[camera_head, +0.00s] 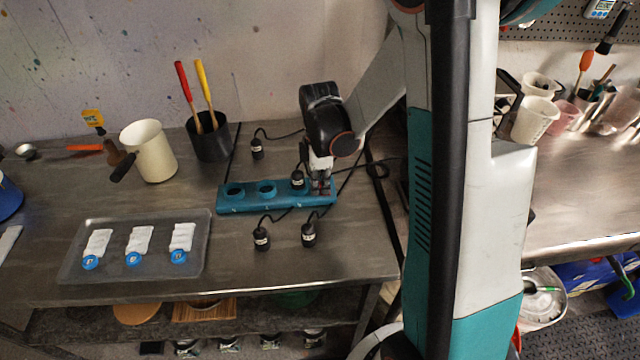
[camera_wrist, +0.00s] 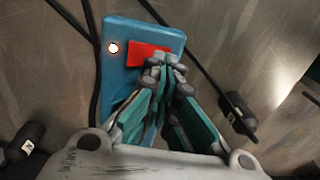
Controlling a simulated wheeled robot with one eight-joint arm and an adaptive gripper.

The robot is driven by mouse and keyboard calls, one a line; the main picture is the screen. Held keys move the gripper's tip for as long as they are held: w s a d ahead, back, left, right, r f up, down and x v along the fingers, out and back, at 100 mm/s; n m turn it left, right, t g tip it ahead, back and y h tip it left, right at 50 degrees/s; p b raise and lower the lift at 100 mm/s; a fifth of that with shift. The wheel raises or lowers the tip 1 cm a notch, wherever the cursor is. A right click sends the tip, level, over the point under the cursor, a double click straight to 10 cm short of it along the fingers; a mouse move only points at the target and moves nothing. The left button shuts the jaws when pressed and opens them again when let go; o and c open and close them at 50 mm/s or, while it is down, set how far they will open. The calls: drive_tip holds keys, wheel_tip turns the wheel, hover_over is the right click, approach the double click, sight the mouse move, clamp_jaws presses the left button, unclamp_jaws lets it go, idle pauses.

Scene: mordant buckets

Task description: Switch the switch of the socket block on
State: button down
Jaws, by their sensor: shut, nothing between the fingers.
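The blue socket block (camera_head: 250,208) lies on the metal table, with two open round sockets and a black plug (camera_head: 297,180) at a third. Its right end is under my gripper (camera_head: 321,188). In the wrist view, the block (camera_wrist: 118,80) carries a red switch (camera_wrist: 148,53) and a small round lamp (camera_wrist: 113,48) that shows bright white with an orange rim. My gripper (camera_wrist: 168,62) is shut and empty, its fingertips at the lower right edge of the switch. They cover part of it; whether they touch it, and the switch's tilt, I cannot tell.
Loose black plugs lie in front of the block (camera_head: 261,240) (camera_head: 308,236) and behind it (camera_head: 257,150), with cables around. A tray (camera_head: 140,272) with white bundles, a cream jug (camera_head: 150,152) and a black pot (camera_head: 208,142) stand left. The table's front right is clear.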

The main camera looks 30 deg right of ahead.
drive_tip(key=shift+w+r, duration=0.1)
drive_tip(key=shift+w+d+r, duration=0.15)
drive_tip(key=shift+w+d, duration=0.15)
drive_tip(key=shift+w, duration=0.3)
wheel_tip(320, 180, up, 14)
drive_tip(key=s+p, duration=0.1)
drive_tip(key=p, duration=0.4)
drive_tip(key=shift+s+a, duration=0.3)
idle(0.3)
